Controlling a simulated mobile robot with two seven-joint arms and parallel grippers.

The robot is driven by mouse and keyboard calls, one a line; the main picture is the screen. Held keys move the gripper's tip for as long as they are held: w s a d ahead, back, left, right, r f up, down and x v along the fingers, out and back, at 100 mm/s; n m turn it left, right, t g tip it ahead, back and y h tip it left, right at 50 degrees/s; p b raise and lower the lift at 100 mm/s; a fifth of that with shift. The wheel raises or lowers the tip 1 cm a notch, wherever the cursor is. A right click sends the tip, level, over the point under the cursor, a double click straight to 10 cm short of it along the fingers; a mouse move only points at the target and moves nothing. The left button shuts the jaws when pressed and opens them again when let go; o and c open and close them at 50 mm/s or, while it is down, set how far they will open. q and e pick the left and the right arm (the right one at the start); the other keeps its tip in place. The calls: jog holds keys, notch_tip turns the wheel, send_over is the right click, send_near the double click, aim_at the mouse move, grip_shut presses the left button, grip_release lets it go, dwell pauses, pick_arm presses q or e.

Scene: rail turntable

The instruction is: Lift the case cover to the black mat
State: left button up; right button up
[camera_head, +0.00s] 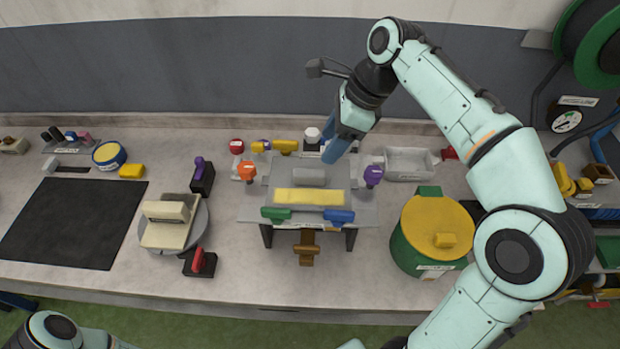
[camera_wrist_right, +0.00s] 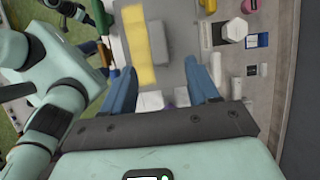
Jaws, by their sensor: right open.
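A grey plate fixture (camera_head: 257,205) stands in the middle of the bench, with a yellow panel (camera_head: 310,197) and a raised grey block (camera_head: 310,177) on it. These look like the case and its cover, but I cannot tell which part is the cover. My right gripper (camera_head: 337,140) is open above the fixture's back right. The black mat (camera_head: 72,222) lies empty at the left. My left gripper is out of view.
Orange (camera_head: 247,171), purple (camera_head: 373,175), green (camera_head: 276,214) and blue (camera_head: 339,217) knobs surround the fixture. A turntable (camera_head: 199,222) carrying a cream piece stands between mat and fixture. A green-and-yellow drum (camera_head: 405,248) and a white tray (camera_head: 407,164) stand to the right.

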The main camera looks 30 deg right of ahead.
aim_at(311, 171)
jog(key=x, duration=0.3)
jog(key=shift+s+f, duration=0.15)
jog(key=shift+s, duration=0.1)
jog(key=shift+w+a+f+b, duration=0.2)
jog(key=shift+f, duration=0.2)
jog(key=shift+w+a+f+b, duration=0.15)
jog(key=shift+w+f, duration=0.05)
jog(key=shift+f, duration=0.2)
jog(key=x, duration=0.4)
jog(key=shift+a+f+b, duration=0.15)
jog(key=shift+a+b, duration=0.05)
jog(key=shift+b, duration=0.1)
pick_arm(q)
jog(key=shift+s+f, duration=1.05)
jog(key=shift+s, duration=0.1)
pick_arm(e)
jog(key=shift+w, duration=0.1)
jog(key=shift+c, duration=0.3)
grip_shut()
